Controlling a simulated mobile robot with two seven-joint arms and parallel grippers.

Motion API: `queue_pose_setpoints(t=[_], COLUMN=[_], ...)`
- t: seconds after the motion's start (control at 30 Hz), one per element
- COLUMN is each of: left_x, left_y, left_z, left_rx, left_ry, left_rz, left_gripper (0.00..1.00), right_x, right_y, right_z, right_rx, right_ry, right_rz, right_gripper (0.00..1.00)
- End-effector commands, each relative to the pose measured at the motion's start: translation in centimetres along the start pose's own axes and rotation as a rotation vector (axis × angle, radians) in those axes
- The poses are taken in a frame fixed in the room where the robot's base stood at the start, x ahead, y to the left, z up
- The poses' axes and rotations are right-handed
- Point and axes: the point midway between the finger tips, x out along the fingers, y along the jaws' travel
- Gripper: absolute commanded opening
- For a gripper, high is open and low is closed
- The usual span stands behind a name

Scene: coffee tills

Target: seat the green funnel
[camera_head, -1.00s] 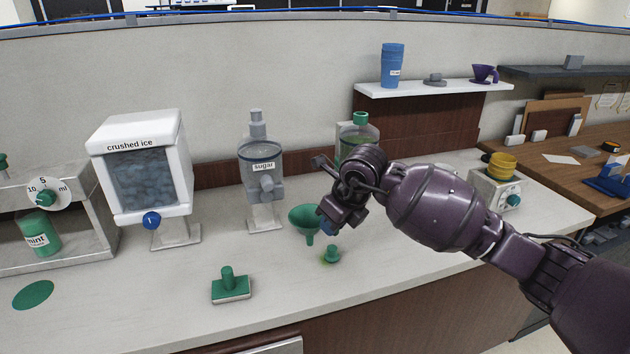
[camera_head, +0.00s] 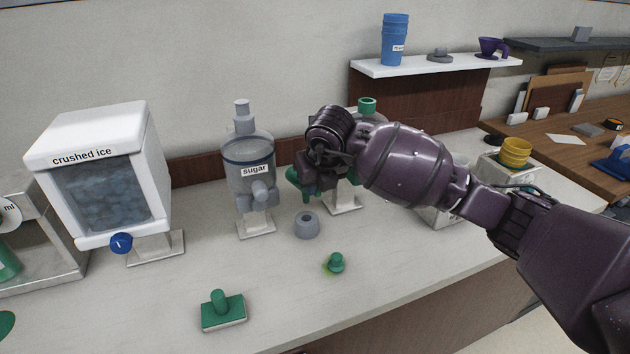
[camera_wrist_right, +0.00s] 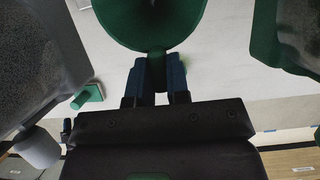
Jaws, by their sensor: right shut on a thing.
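The green funnel (camera_head: 293,176) is mostly hidden behind my right gripper (camera_head: 307,186) in the head view. In the right wrist view, the blue fingers (camera_wrist_right: 157,76) are shut on the funnel's narrow part, below its wide green bowl (camera_wrist_right: 155,22). The funnel is held above the counter, near the sugar dispenser. A grey ring-shaped piece (camera_head: 306,226) with a hole in its top stands on the counter, below and apart from the funnel. My left gripper is not in view.
The sugar dispenser (camera_head: 249,165) and crushed ice dispenser (camera_head: 105,180) stand left of the gripper. A green-capped dispenser (camera_head: 367,105) is partly hidden behind my arm. A small green knobbed piece (camera_head: 335,262) and a green-handled block (camera_head: 222,311) occupy the front counter.

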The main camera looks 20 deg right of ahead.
Motion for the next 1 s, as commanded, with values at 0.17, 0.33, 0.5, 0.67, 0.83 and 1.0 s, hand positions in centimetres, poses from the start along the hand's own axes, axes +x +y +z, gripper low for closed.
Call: queue_pose_setpoints(t=[0.17,0.33,0.5,0.67,0.83,1.0], left_x=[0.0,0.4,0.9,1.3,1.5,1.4], left_y=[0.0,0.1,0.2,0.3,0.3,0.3], left_z=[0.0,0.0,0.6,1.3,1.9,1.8], left_rx=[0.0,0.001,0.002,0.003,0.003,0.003], left_ry=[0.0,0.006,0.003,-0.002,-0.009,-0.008], left_rz=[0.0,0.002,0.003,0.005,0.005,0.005], left_gripper=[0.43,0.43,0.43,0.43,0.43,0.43], right_x=[-0.1,0.7,1.9,3.2,4.2,4.1], right_y=[0.0,0.0,0.0,0.0,0.0,0.0], right_z=[0.0,-0.4,-0.9,-1.4,-1.8,-1.8], right_rx=[-0.001,-0.001,0.0,0.0,0.0,0.0], right_ry=[-0.007,-0.008,-0.005,-0.005,-0.007,-0.009], right_rz=[-0.001,0.0,0.0,0.0,0.0,0.0], right_gripper=[0.0,0.0,0.0,0.0,0.0,0.0])
